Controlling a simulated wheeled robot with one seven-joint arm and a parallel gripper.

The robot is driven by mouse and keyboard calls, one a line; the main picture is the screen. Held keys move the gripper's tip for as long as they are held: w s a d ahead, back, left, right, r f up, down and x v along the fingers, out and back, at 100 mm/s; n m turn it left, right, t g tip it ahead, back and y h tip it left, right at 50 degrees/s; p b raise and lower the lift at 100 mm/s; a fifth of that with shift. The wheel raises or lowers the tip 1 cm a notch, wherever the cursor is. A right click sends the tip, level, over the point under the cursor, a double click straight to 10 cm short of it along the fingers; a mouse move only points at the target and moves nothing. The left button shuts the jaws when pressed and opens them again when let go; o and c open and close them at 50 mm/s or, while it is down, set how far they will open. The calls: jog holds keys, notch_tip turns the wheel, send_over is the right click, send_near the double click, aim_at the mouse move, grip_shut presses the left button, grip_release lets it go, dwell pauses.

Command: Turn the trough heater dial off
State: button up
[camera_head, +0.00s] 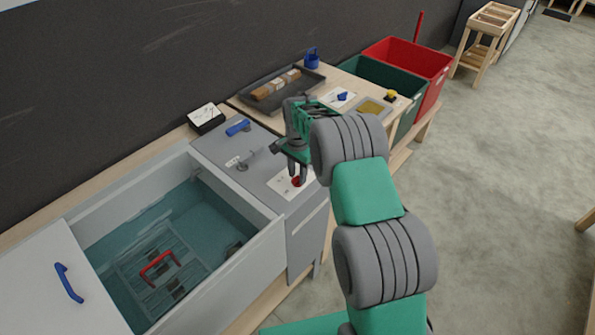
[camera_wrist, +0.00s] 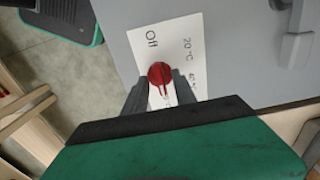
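The red trough heater dial (camera_wrist: 161,74) sits on a white label (camera_wrist: 170,50) in the wrist view. "Off", "20 °C" and a partly hidden higher temperature are printed there. The dial's ridge runs toward the lower side of the picture, away from "Off". My gripper (camera_wrist: 160,80) is open, with one finger on each side of the dial; whether the fingertips touch it I cannot tell. In the head view the dial (camera_head: 297,181) shows on the grey panel (camera_head: 262,187), just below my gripper (camera_head: 297,172). My gripper hides part of the label.
The water trough (camera_head: 262,246) is left of the panel, with a red-handled rack in it. A blue lever (camera_head: 238,127) and a grey tap (camera_head: 246,160) stand close by. Green (camera_head: 377,74) and red (camera_head: 425,62) bins are at the far right.

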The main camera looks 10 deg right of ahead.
jog(key=shift+c, duration=0.3)
grip_shut()
dwell(0.3)
